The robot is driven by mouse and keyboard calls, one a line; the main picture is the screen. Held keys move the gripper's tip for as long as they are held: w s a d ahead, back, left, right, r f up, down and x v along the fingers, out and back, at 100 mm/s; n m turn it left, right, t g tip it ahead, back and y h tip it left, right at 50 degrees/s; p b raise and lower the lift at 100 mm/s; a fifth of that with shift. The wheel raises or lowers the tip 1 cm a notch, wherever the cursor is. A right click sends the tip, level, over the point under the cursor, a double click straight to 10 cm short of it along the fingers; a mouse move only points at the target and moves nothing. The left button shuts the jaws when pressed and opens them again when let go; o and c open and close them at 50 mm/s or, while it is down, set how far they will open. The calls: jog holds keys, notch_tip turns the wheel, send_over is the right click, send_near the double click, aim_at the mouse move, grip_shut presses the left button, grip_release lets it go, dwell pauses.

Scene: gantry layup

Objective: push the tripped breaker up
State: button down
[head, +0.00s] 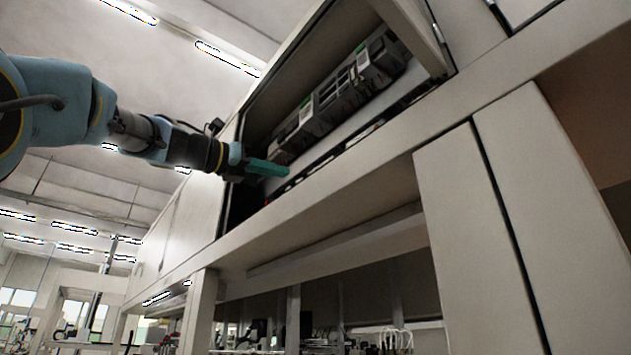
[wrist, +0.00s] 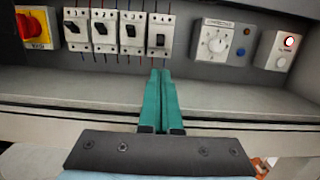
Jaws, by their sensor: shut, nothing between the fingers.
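Several white breakers stand in a row on the cabinet's back wall in the wrist view. The rightmost breaker (wrist: 160,36) has its dark lever lower than the levers of its neighbours, such as the third breaker (wrist: 132,33). My gripper (wrist: 160,72) has its two teal fingers pressed together with nothing between them. In the picture, the fingertips are just below the rightmost breaker and look apart from it. In the head view my gripper (head: 288,171) reaches into the cabinet opening from the left. The breakers' levers are too small to tell there.
A red and yellow rotary switch (wrist: 30,26) is left of the breakers. A grey dial box (wrist: 217,42) and a box with a red light (wrist: 283,50) are to their right. The cabinet's shelf (wrist: 60,92) is bare below. The cabinet's frame (head: 400,165) edges the opening.

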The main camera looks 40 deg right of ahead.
jog(key=d+p, duration=0.2)
jog(key=d, duration=0.1)
jog(key=d+r+p, duration=0.1)
jog(key=d+p, duration=0.1)
jog(key=d, duration=0.1)
jog(key=d+p, duration=0.2)
jog(key=d, duration=0.1)
jog(key=shift+s+r, duration=0.2)
jog(key=shift+r, duration=0.15)
jog(key=shift+d+f, duration=0.1)
jog(key=shift+d, duration=0.4)
jog(key=shift+a, duration=0.25)
